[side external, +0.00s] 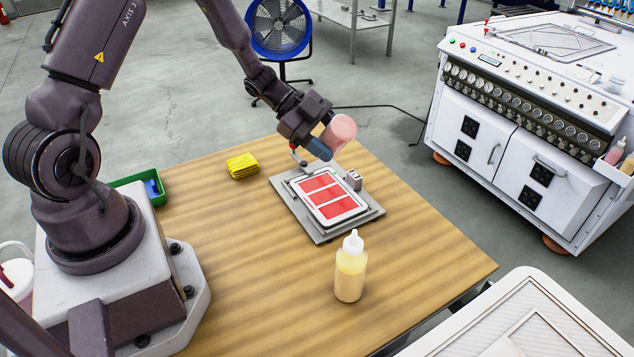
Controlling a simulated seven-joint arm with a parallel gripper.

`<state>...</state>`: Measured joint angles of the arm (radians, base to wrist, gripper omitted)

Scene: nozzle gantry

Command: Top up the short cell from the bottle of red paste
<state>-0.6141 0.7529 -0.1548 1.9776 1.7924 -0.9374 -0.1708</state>
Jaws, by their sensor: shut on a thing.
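My gripper (322,144) is shut on a bottle of pink-red paste (341,128). It holds the bottle tilted in the air, above the back of the framed panel. The bottle's nozzle end is too small and too hidden by the gripper to make out clearly. The white-framed panel (364,208) lies flat on a grey base plate (318,236) on the table. Its cells (342,208) show red fill with pale dividing lines between them. I cannot tell from this view which cell is filled lower, or whether paste is flowing.
A bottle of yellow paste (350,272) with a white nozzle stands upright on the wooden table (240,250) in front of the panel. A folded yellow cloth (242,166) lies at the back left. A green bin (126,181) sits near my base. The front left tabletop is clear.

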